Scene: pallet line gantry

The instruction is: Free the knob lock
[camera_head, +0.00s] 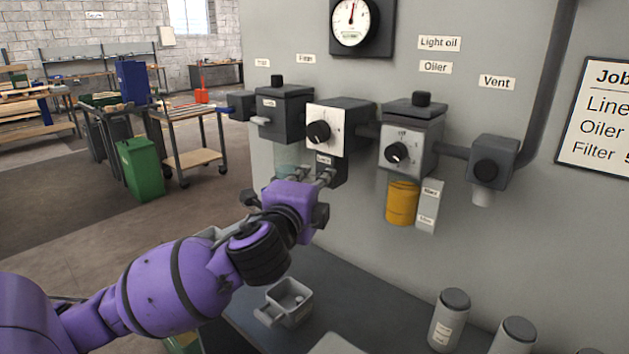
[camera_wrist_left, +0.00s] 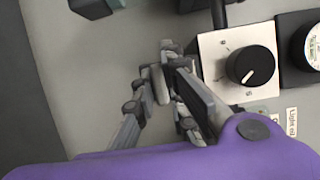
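A black round knob (camera_head: 318,132) with a white pointer line sits on a white plate on the regulator. It also shows in the left wrist view (camera_wrist_left: 250,66). A second black knob (camera_head: 397,153) is on the oiler to the right. My left gripper (camera_head: 308,176) is just below the first knob's plate, by a small black block with a label (camera_head: 325,161). In the left wrist view my fingertips (camera_wrist_left: 168,78) are close together beside the plate, off the knob. Whether they hold anything is unclear. No separate knob lock is distinguishable. My right gripper is out of view.
A gauge (camera_head: 354,22) is above. The filter (camera_head: 284,112) stands left; the yellow oiler bowl (camera_head: 402,203) and vent (camera_head: 492,160) stand right. Below, the bench carries a small open grey container (camera_head: 289,301) and canisters (camera_head: 449,320). The wall between bowls and bench is clear.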

